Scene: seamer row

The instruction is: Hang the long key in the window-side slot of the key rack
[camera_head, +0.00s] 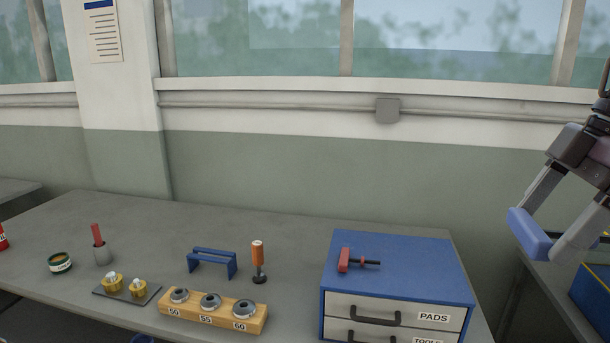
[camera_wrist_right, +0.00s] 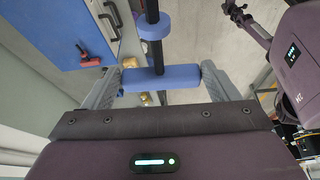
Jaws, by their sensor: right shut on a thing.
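My right gripper (camera_head: 552,232) is at the right edge of the head view, shut on the blue crossbar handle (camera_head: 529,233) of the long key. In the right wrist view the long key's blue handle (camera_wrist_right: 145,78) lies between the fingers of my right gripper (camera_wrist_right: 160,82), with its black shaft and a blue collar (camera_wrist_right: 153,25) running up out of the picture. A low blue frame with two parallel bars (camera_head: 211,256), which looks like the key rack, stands on the table, well left of the gripper and apart from it. My left gripper does not show.
The table's back is clear.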

